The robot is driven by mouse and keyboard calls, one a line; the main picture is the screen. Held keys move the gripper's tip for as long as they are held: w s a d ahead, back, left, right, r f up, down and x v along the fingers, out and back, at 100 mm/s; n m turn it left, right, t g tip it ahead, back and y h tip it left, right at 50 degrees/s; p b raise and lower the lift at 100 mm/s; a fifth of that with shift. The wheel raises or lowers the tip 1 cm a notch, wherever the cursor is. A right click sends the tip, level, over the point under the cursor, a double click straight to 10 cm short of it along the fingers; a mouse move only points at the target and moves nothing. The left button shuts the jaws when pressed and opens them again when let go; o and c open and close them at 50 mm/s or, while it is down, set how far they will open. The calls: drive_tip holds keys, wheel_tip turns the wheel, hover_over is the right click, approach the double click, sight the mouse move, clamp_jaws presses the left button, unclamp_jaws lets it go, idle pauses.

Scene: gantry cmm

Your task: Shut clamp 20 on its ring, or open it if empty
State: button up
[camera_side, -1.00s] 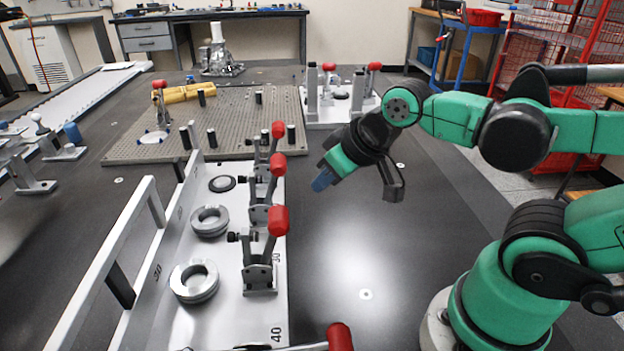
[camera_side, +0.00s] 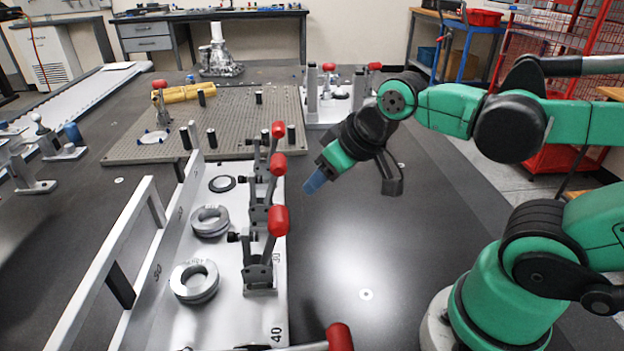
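A row of toggle clamps with red handles stands along the right edge of a white plate (camera_side: 228,318). The plate reads 30 beside one clamp and 40 near the front. By that order, clamp 20 (camera_side: 259,214) is the one behind clamp 30 (camera_side: 259,272); its own number is not readable. Its red handle (camera_side: 277,165) stands upright and its arm is raised, so it is open. A steel ring (camera_side: 209,221) lies on the plate left of it, uncovered. My gripper (camera_side: 315,182), with blue fingertips, hangs right of clamp 20, apart from it. Its finger gap is not visible.
Another ring (camera_side: 194,282) lies by clamp 30. The rearmost seat (camera_side: 222,184) shows no steel ring. A red handle (camera_side: 340,337) lies low at the front. A rail (camera_side: 110,250) borders the plate's left. The dark table right of the clamps is clear.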

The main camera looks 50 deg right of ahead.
sight(278, 157)
drive_tip(key=o, duration=0.6)
drive_tip(key=shift+w+r+n+g, duration=0.7)
drive_tip(key=shift+w+r+n, duration=0.2)
drive_tip(key=shift+w+r, duration=0.25)
drive_tip(key=w+r+n+g, duration=0.1)
drive_tip(key=w, duration=0.1)
drive_tip(key=w+n+g, duration=0.1)
drive_tip(key=w+n, duration=0.1)
drive_tip(key=w+r+n+g, duration=0.1)
drive_tip(key=n+g, duration=0.1)
drive_tip(key=shift+w+d+r, duration=0.2)
drive_tip(key=shift+w+r, duration=0.15)
drive_tip(key=shift+w, duration=0.05)
drive_tip(key=shift+w+n+g, duration=0.6)
drive_tip(key=shift+n, duration=0.1)
drive_tip(key=shift+w, duration=0.15)
drive_tip(key=shift+f, duration=2.85)
drive_tip(key=shift+c, duration=0.2)
clamp_jaws()
